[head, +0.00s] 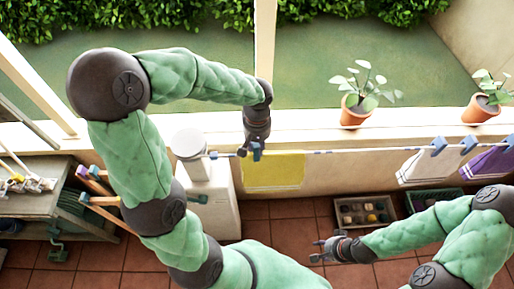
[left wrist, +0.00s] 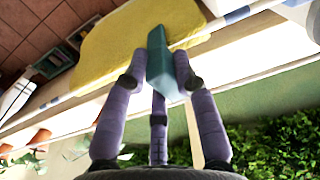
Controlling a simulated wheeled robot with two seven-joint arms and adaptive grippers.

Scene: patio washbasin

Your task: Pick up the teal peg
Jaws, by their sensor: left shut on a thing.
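The teal peg (left wrist: 160,58) stands between the fingers of my left gripper (left wrist: 163,84) in the left wrist view, with the yellow cloth behind it. My left gripper (head: 252,152) is shut on the peg, at the clothesline by the top edge of the yellow cloth (head: 274,170). In the head view the peg (head: 257,153) shows only as a small bluish piece. I cannot tell whether it still touches the line or cloth. My right gripper (head: 322,250) is low over the tiled floor, with its fingers apart and empty.
The clothesline (head: 350,150) runs right to a white cloth (head: 423,165) and a purple cloth (head: 490,162), with blue pegs (head: 438,147). Potted plants (head: 355,110) stand on the ledge. A crate of round things (head: 342,221) is on the floor. A bench (head: 35,200) stands left.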

